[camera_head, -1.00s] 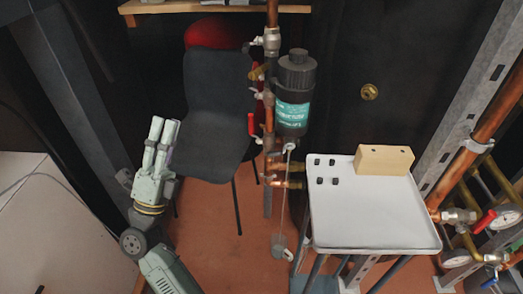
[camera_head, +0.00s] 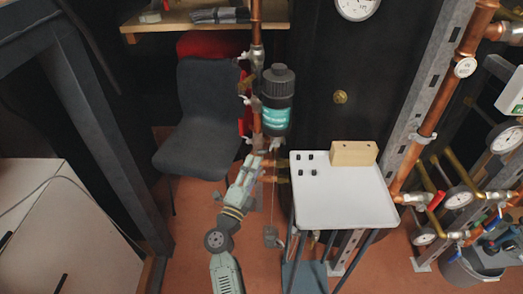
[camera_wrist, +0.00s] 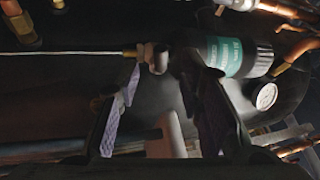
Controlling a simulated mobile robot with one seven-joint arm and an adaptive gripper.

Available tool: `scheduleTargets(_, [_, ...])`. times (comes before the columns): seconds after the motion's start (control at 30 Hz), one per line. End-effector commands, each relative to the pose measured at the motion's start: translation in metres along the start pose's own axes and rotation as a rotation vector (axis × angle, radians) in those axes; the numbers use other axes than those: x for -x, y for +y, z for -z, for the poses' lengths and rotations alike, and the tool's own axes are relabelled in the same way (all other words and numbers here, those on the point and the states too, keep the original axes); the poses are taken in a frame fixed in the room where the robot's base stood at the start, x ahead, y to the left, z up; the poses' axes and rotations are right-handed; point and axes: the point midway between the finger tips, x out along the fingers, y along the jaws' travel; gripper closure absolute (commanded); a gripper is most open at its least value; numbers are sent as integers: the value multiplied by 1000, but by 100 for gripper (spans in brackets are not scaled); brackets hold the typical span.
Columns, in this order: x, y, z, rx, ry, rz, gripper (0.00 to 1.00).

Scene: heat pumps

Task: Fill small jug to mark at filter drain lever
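The filter (camera_head: 277,103), a black canister with a teal label, is mounted on the copper pipe; it also shows sideways in the wrist view (camera_wrist: 228,52). A small pale valve fitting (camera_wrist: 152,57) sits at its lower end, with a thin line running from it. My gripper (camera_head: 260,163) is just below the filter in the head view. In the wrist view my gripper (camera_wrist: 168,110) has its fingers apart, the fitting near their tips. A pale bar (camera_wrist: 172,135), possibly a lever, shows between them. A small grey object (camera_head: 271,237) is low near the floor; I cannot tell whether it is the jug.
A white tray table (camera_head: 345,208) with a wooden block (camera_head: 354,153) and several small black pieces stands right of the filter. A dark chair (camera_head: 207,115) is behind left. Copper pipes and gauges (camera_head: 458,197) crowd the right. A white cabinet (camera_head: 75,235) is at left.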

Motion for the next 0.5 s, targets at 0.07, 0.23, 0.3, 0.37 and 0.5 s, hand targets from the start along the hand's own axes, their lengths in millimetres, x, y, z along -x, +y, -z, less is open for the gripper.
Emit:
scheduleTargets(0.07, [-18, -3, 1, 1, 3, 2, 66])
scheduleTargets(0.23, [-45, -2, 1, 1, 1, 2, 66])
scheduleTargets(0.3, [-52, -2, 1, 0, 2, 2, 66])
scheduleTargets(0.37, [-57, -1, 1, 0, 2, 1, 66])
scheduleTargets(0.5, [-62, -1, 1, 0, 2, 1, 66])
